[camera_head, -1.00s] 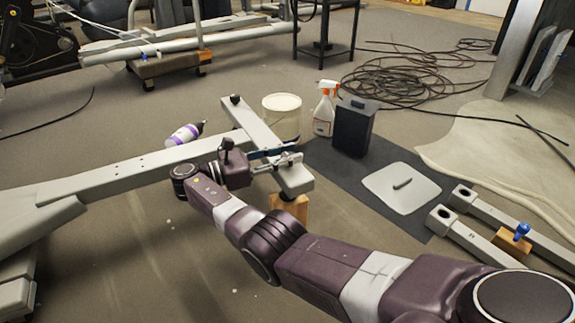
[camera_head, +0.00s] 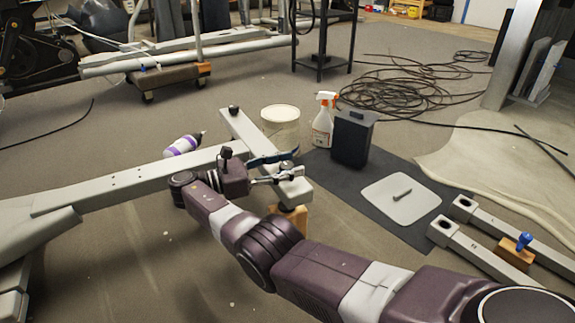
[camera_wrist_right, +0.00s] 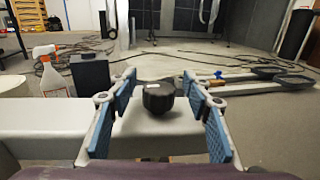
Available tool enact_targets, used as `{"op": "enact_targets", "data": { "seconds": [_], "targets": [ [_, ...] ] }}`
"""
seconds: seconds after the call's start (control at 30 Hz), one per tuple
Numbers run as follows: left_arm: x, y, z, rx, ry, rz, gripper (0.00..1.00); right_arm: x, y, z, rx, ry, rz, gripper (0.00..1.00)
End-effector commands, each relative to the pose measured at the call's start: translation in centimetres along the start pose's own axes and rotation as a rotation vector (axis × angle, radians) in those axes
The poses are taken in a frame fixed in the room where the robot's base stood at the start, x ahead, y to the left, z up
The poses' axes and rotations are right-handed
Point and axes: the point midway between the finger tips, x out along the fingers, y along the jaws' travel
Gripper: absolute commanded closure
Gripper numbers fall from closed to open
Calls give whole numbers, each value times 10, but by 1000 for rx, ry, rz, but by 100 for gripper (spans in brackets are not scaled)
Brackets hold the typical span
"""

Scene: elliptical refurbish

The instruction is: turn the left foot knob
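The grey crossbar (camera_head: 262,140) of the elliptical frame runs from a far black knob (camera_head: 234,109) to its near end. My right gripper (camera_head: 297,162) is at that near end, its arm reaching in from the lower right. In the right wrist view, a round black ridged knob (camera_wrist_right: 158,97) stands on the bar end between the blue finger pads of my right gripper (camera_wrist_right: 160,78). The fingers are open, with a gap on each side of the knob. In the head view the fingers mostly hide this knob. My left gripper is not in view.
A wooden block (camera_head: 291,219) stands under the bar's near end. A white bucket (camera_head: 281,131), spray bottle (camera_head: 323,122) and black box (camera_head: 353,140) stand close behind. A purple-and-white bottle (camera_head: 182,146) lies behind the long beam (camera_head: 120,182). Two grey tubes (camera_head: 480,250) lie at right.

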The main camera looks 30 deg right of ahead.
Motion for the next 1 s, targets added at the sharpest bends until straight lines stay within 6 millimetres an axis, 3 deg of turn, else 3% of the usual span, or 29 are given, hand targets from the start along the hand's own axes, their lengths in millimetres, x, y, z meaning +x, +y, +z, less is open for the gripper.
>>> {"op": "enact_targets", "data": {
  "seconds": [0.33, 0.7, 1.0],
  "targets": [
    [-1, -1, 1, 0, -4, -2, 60, 0, 1, 14, 6, -1, 2, 55],
    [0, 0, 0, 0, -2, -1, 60, 1, 0, 78, 5, 1, 0, 55],
    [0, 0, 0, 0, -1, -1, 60, 1, 0, 100, 0, 0, -2, 55]
  ]
}}
